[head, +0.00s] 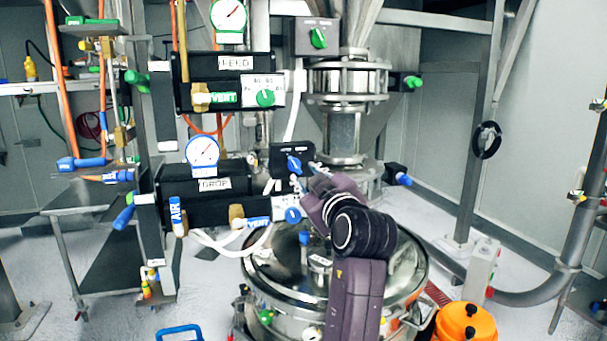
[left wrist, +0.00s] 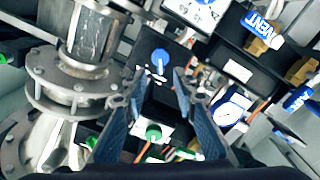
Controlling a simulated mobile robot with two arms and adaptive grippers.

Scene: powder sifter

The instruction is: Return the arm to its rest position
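My left gripper (head: 313,172) is in the middle of the head view, just right of a small black box (head: 279,156) with a blue knob (head: 294,164). In the left wrist view my gripper's two fingers (left wrist: 160,85) are spread apart with a gap between them. The blue knob (left wrist: 160,60) shows in that gap, beyond the fingertips. I see nothing held, and I cannot tell whether a finger touches the box. My left arm (head: 355,290) rises in front of the round steel vessel and hides part of it. My right gripper is not in view.
The steel vessel (head: 265,270) stands below my gripper. Black FEED (head: 205,88) and DROP (head: 195,200) panels with gauges and valves are to the left. A flanged steel pipe (head: 345,135) stands behind. An orange object (head: 465,322) is lower right. The floor right of the vessel is partly open.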

